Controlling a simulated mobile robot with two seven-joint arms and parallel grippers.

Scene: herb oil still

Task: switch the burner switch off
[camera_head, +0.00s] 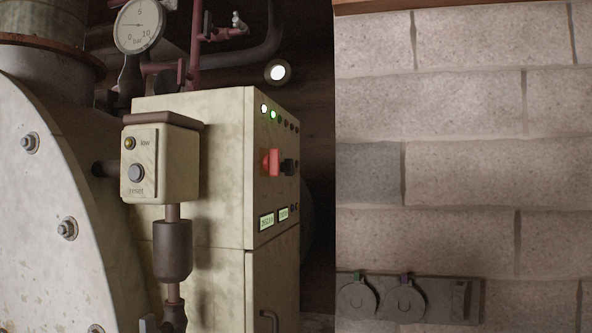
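A cream control cabinet (215,225) stands left of centre, its panel side turned to the right. On this panel are a red switch (271,162) and a black knob (288,166) beside it. The panel is seen at a steep angle, and I cannot read a burner label or tell the switch's setting. In the row of lamps above, a white lamp (264,108) and a green lamp (273,114) are lit; the others look dark. Two small lit displays (267,221) sit lower on the panel. Neither of my grippers is in view.
A small box (147,165) with "low" and "reset" buttons stands before the cabinet. A large bolted metal vessel (50,200) fills the left, with a pressure gauge (138,26) above. A plate with round covers (405,300) is on the block wall (460,170) at right.

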